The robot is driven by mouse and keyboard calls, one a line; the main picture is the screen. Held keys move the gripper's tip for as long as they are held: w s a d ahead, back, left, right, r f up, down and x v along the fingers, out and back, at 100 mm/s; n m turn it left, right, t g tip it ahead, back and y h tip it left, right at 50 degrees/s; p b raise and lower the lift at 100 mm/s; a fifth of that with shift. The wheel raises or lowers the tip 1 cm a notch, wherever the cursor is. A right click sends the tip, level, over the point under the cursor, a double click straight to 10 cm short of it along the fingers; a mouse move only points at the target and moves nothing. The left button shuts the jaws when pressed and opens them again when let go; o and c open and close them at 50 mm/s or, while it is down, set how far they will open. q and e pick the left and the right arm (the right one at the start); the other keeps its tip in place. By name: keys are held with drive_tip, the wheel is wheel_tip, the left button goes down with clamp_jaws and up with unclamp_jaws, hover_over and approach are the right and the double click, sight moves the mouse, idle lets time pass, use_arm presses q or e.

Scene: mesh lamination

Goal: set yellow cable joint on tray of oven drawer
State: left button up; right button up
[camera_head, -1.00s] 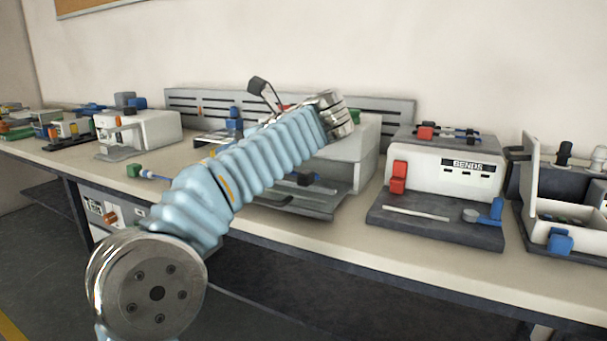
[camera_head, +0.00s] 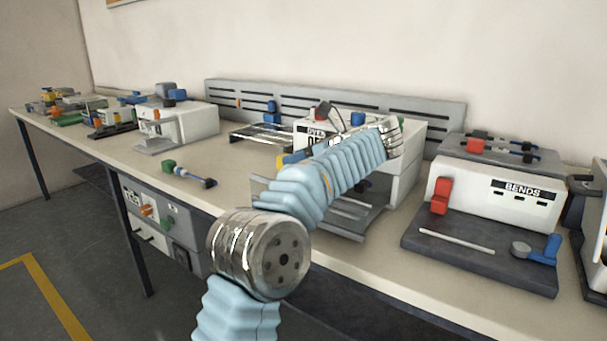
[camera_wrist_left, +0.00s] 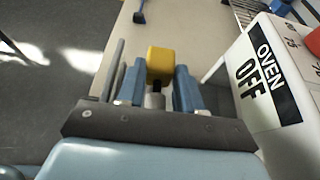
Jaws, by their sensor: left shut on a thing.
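The yellow cable joint (camera_wrist_left: 159,62) sits between the blue fingers of my left gripper (camera_wrist_left: 159,76) in the left wrist view, and the gripper is shut on it. In the head view, a small bit of yellow and blue (camera_head: 292,158) shows beside the oven's front, with my left forearm covering much of that area. The white oven (camera_head: 405,190) has its label partly covered in the head view; the wrist view shows "OVEN OFF" (camera_wrist_left: 262,75) to the right of the gripper. The grey drawer tray (camera_head: 352,222) juts out at the oven's front, partly hidden by my arm. My right gripper is not in view.
A green and blue cable piece (camera_head: 190,174) lies on the bench (camera_head: 225,192) left of the oven, with clear bench around it. The "BENDS" station (camera_head: 490,205) stands to the right.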

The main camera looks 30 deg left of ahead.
use_arm(q)
drive_tip(key=w+f, duration=0.2)
drive_tip(key=shift+w+a+f, duration=0.1)
drive_tip(key=shift+a+f, duration=0.1)
drive_tip(key=shift+f, duration=0.2)
drive_tip(key=shift+w+f, duration=0.15)
drive_tip(key=shift+f, duration=1.6)
drive_tip(key=shift+f, duration=0.2)
drive_tip(key=o, duration=1.1)
drive_tip(key=shift+r, duration=0.1)
drive_tip(key=shift+r, duration=0.1)
drive_tip(key=v, duration=1.2)
